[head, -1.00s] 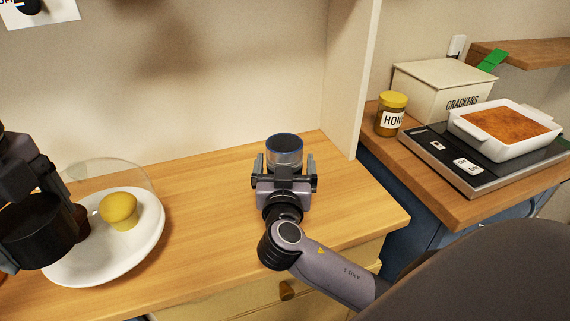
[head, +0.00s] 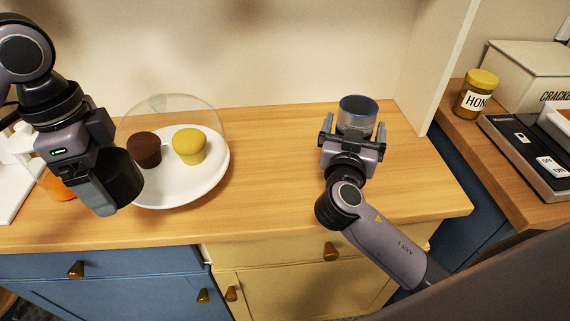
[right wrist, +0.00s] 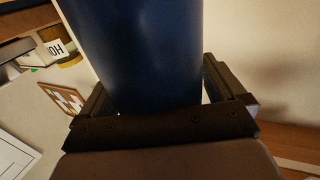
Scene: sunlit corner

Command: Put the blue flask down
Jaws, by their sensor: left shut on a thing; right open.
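The blue flask (head: 357,112) is near the back right of the wooden counter, upright, with a blue rim and a greyish side in the head view. In the right wrist view it is a large dark blue cylinder (right wrist: 135,50). My right gripper (head: 354,130) is open, with one finger on each side of the flask. The flask's base is hidden by the gripper, so I cannot tell its contact with the counter. My left gripper (head: 100,190) is shut on a black cup-like thing (head: 122,178) at the left, in front of the plate.
A white plate (head: 215,178) with a brown and a yellow muffin (head: 189,146) under a clear dome stands left of the flask. An upright panel (head: 437,70) rises at right. Beyond it are a honey jar (head: 476,95) and crackers box (head: 520,75). Counter between plate and flask is clear.

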